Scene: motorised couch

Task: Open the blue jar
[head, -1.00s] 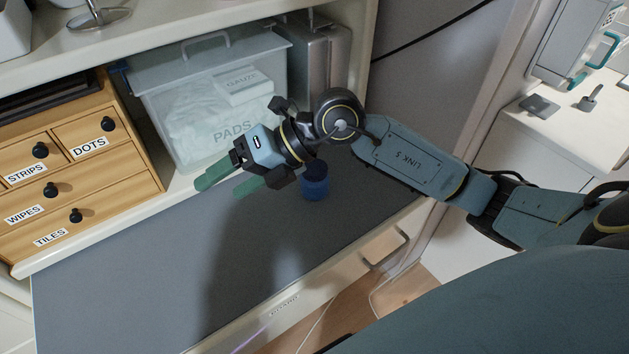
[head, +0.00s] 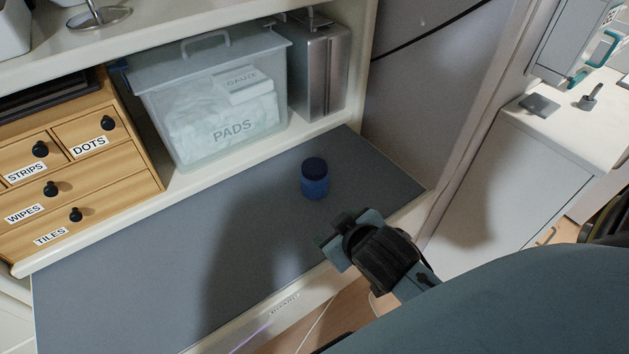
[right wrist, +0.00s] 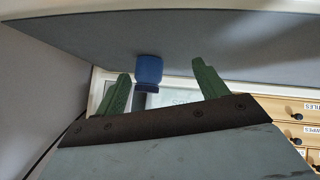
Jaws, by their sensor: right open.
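The blue jar (head: 314,188) stands upright on the grey mat (head: 130,265), with its dark blue lid (head: 314,166) on. My right gripper (head: 346,238) is near the mat's front edge, below and to the right of the jar in the head view. It is apart from the jar, with nothing in its jaws. In the right wrist view the scene is upside down, and the jar (right wrist: 149,69) appears between the two spread green fingers (right wrist: 160,75), beyond them. My left gripper is not in view.
A clear bin of pads (head: 215,105) and a metal case (head: 320,70) stand on the shelf behind the jar. A wooden drawer unit (head: 75,165) is at the left. The mat left of the jar is clear.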

